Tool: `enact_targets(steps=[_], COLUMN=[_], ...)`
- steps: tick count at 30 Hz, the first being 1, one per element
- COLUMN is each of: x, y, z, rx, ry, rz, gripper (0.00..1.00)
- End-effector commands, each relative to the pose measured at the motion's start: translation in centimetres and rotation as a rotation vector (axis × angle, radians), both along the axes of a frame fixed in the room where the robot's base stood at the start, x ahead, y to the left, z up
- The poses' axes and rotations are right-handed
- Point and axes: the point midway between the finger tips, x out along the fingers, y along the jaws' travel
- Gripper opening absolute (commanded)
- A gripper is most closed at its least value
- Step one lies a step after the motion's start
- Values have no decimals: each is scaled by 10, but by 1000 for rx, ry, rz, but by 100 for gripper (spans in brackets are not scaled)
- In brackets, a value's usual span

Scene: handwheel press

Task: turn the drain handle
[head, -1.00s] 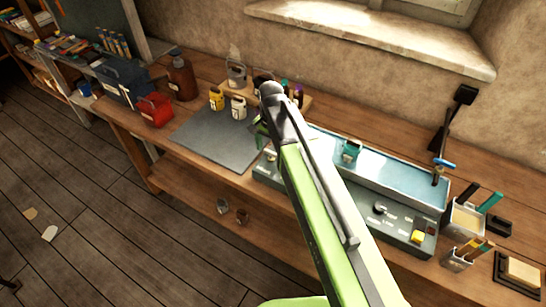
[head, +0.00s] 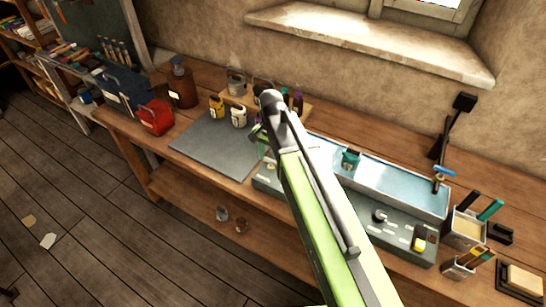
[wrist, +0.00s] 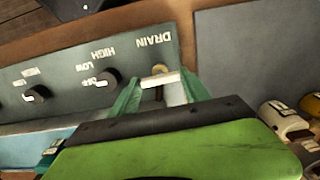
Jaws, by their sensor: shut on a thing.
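The drain handle (wrist: 160,80) is a small pale bar on the dark panel, beside the upside-down DRAIN label in the wrist view. My gripper (wrist: 159,86) is shut on it, with one green finger on each side. In the head view my arm hides the handle and most of the gripper. The panel (head: 400,232) runs along the front of a long basin (head: 400,188) holding pale blue water. A teal container (head: 350,160) is in the basin.
Two black knobs sit left of the handle in the wrist view, the nearer knob (wrist: 108,77) among them. A grey mat (head: 215,148) and small canisters (head: 238,116) lie left of the basin. Brush cups (head: 458,267) stand right.

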Motion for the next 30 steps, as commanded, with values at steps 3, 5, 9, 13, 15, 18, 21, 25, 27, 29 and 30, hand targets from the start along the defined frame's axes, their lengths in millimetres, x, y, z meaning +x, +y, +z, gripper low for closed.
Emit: enact_targets(steps=[3, 5, 9, 13, 15, 18, 21, 25, 27, 29, 30], x=[-2, -2, -2, -2, -2, -3, -3, -3, -3, -3, -3], y=[-2, -2, -2, -1, -1, -1, -1, -1, -1, -1, -1], z=[0, 0, 0, 0, 0, 0, 0, 0, 0, 0, 0], rx=[-6, -6, -5, -4, -4, -3, -2, -2, 0, -1, -1], ry=[6, 6, 6, 8, 8, 8, 9, 8, 8, 8, 8], rz=[45, 80, 185, 306, 372, 468, 563, 686, 752, 810, 847], gripper=[14, 14, 14, 14, 14, 14, 14, 14, 14, 14, 14])
